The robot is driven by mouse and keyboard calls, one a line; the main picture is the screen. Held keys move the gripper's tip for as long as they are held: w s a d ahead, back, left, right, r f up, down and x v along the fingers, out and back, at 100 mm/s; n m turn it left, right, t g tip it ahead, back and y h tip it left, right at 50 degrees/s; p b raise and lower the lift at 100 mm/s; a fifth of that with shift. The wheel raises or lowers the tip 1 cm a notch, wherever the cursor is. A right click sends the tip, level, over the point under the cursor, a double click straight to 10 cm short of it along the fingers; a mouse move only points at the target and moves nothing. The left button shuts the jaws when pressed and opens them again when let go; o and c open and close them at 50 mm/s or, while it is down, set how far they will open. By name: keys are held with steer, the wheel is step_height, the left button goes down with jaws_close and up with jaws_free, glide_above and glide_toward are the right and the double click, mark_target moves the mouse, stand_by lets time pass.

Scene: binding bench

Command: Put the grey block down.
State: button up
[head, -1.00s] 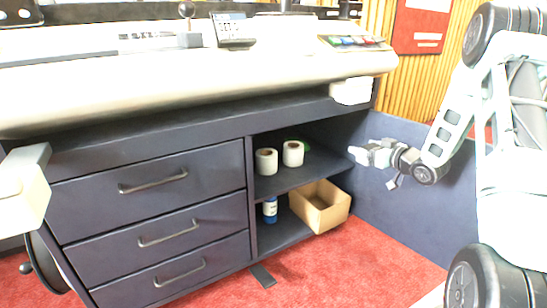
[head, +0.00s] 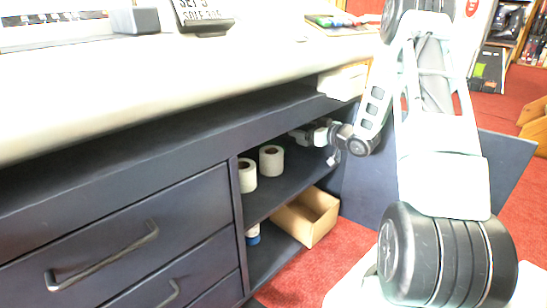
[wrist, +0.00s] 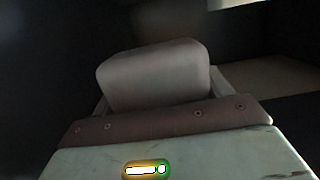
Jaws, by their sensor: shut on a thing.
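In the wrist view a grey block (wrist: 155,75) with rounded edges sits between the pale fingers of my gripper, which is shut on it. In the head view my gripper (head: 300,136) reaches in at the right side of the upper open shelf (head: 285,190), behind and to the right of two white rolls. The block is too small to make out there. Whether it touches the shelf board cannot be told; the wrist view is dark around it.
The white rolls (head: 271,159) stand on the upper shelf. Below are an open cardboard box (head: 305,218) and a blue-and-white container (head: 252,234). The bench top (head: 150,80) overhangs the shelf. Drawers with handles are at left. A separate grey box (head: 134,20) stands on the bench top.

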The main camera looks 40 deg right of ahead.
steer(key=shift+f+b, duration=2.7)
steer(key=shift+f, duration=1.85)
steer(key=o, duration=1.1)
steer(key=shift+c, duration=0.2)
steer(key=shift+r, duration=0.15)
steer(key=shift+s+r+p, duration=0.15)
steer(key=shift+s+p, duration=0.2)
steer(key=shift+s, duration=0.05)
steer(key=s+r+p, duration=0.1)
steer(key=s+p, duration=0.4)
steer(key=s, duration=0.6)
steer(key=shift+d+r, duration=0.25)
steer(key=shift+d, duration=0.2)
steer(key=shift+s, duration=0.1)
